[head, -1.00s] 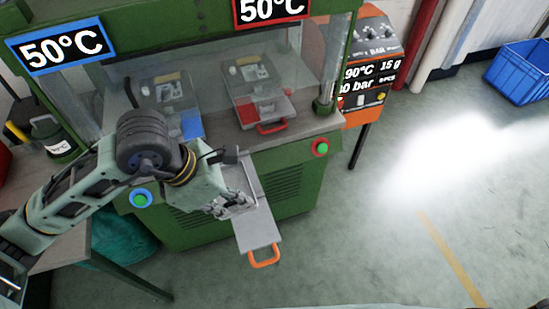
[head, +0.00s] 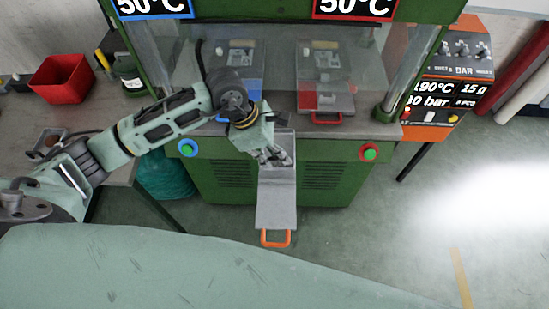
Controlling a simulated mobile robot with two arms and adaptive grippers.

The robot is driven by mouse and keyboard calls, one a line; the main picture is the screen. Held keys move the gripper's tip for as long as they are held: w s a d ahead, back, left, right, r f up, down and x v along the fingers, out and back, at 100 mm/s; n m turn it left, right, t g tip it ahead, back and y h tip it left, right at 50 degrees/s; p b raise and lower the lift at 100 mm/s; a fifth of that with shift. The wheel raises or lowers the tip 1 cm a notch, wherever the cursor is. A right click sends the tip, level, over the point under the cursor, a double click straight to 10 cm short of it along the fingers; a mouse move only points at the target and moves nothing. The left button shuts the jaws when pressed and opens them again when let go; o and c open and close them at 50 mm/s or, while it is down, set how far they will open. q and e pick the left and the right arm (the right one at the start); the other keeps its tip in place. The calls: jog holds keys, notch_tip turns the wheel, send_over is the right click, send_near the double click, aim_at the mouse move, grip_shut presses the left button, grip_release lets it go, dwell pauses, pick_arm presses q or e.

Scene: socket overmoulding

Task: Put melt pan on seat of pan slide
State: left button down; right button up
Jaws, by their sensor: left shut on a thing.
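The pan slide (head: 276,205) is a grey plate with an orange handle. It sticks out from the front of the green press. My left gripper (head: 277,160) is over the rear part of the slide, fingers down and shut. What it holds, taken as the melt pan, is small and grey and mostly hidden by the fingers. I cannot tell whether it touches the slide. The seat is not clearly visible under the gripper. My right gripper is not in view.
Behind the clear guard are two mould plates, one with a blue handle (head: 213,117) and one with a red handle (head: 326,119). A blue-ringed button (head: 188,148) and a red-ringed button (head: 369,153) flank the slide. A red bin (head: 62,82) stands on the left bench.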

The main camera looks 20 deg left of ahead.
aim_at(274, 162)
pick_arm(q)
jog(key=shift+w+f, duration=0.15)
notch_tip(274, 162, down, 4)
jog(key=shift+r+p, duration=0.15)
jog(key=shift+p, duration=0.7)
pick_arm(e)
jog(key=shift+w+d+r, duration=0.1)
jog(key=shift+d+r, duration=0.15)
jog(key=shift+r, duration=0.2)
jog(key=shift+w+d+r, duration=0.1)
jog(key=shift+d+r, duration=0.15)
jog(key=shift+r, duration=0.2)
pick_arm(q)
jog(key=shift+f+b, duration=0.3)
jog(key=c, duration=1.9)
grip_release()
jog(key=shift+a, duration=0.1)
jog(key=shift+o, duration=0.2)
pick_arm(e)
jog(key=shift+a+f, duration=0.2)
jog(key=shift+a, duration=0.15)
pick_arm(q)
jog(key=shift+r, duration=0.15)
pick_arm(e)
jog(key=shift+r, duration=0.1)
